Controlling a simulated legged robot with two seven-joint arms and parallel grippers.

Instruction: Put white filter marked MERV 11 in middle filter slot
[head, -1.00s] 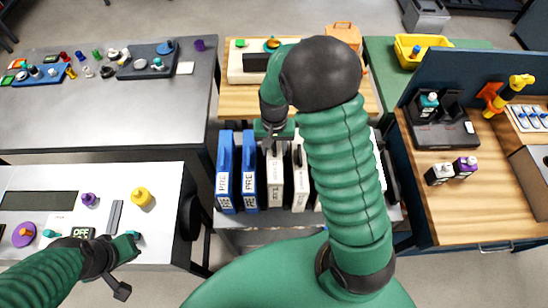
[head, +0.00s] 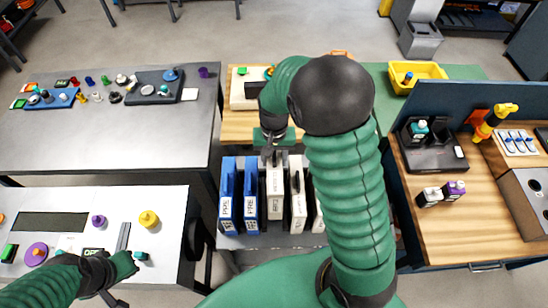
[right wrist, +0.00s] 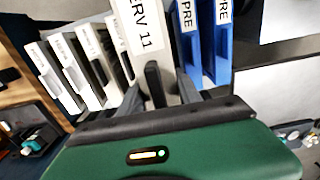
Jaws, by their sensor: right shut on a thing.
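My right gripper (head: 272,141) is shut on the top of a white filter (head: 275,190). In the right wrist view this filter's label (right wrist: 138,28) reads MERV 11. The filter is upright, with its top a little above the neighbouring filters. Two blue filters (head: 238,195) marked PRE stand to its left in the head view, and another white filter (head: 298,198) stands to its right. My right arm hides what lies farther right. My left gripper (head: 120,280) is over the white panel at the lower left, its fingers unclear. I cannot make out the middle filter slot.
In the right wrist view several more white filters (right wrist: 72,72) stand in the row. A grey table (head: 100,140) with small parts is at the left. A yellow bin (head: 418,75) stands at the back.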

